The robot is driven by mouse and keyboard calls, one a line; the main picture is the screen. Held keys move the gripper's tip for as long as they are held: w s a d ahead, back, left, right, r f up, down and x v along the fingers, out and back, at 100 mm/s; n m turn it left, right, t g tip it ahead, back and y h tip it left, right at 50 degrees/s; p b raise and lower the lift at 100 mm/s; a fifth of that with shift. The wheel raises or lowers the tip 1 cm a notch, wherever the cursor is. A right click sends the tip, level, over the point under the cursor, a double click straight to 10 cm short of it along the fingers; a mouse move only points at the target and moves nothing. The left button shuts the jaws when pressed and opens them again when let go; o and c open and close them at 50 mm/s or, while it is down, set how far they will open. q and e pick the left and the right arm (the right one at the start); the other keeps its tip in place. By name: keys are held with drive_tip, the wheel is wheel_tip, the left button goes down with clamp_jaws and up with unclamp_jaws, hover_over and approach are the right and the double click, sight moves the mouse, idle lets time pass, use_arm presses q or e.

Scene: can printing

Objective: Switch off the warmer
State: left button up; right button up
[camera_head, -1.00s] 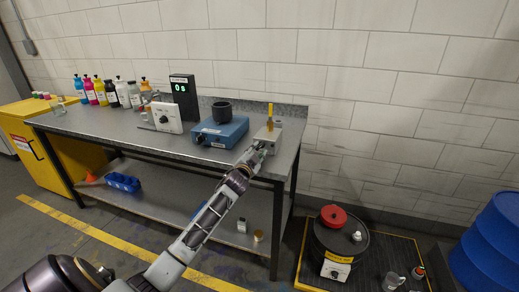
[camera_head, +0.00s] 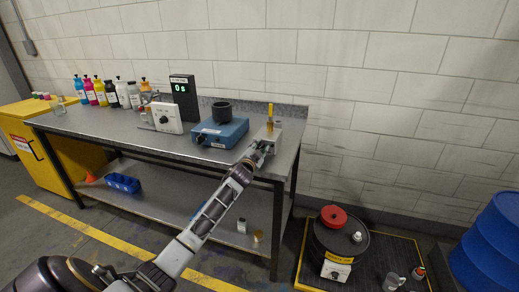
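A small grey metal box (camera_head: 272,136) stands at the right end of the bench with an upright yellow piece (camera_head: 269,112) on it. It may be the warmer; no label on it is readable. My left gripper (camera_head: 257,151) is at the front left of this box, at or very near its front face. The gripper partly hides that face and any switch there. The fingers are too small to tell whether they are open or shut, or touching. My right gripper is out of view.
A blue device (camera_head: 220,133) with a black cup (camera_head: 222,112) stands left of the grey box. Further left are a white dial box (camera_head: 167,118), a black display (camera_head: 184,95) and several bottles. A black drum (camera_head: 336,240) with a dial box stands on the floor pallet.

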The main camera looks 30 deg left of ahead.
use_arm(q)
clamp_jaws()
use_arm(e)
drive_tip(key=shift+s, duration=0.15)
use_arm(q)
drive_tip(key=shift+r+n+p, duration=0.1)
drive_tip(key=shift+n+p, duration=0.5)
drive_tip(key=shift+n, duration=0.3)
drive_tip(key=n+p, duration=0.4)
drive_tip(key=n, duration=0.1)
drive_tip(key=shift+a+n, duration=0.15)
drive_tip(key=shift+n, duration=0.85)
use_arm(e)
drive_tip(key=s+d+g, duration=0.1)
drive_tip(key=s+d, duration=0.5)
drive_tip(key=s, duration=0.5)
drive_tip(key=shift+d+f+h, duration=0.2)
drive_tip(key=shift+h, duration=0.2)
use_arm(q)
drive_tip(key=shift+o, duration=0.6)
unclamp_jaws()
drive_tip(key=shift+s, duration=0.1)
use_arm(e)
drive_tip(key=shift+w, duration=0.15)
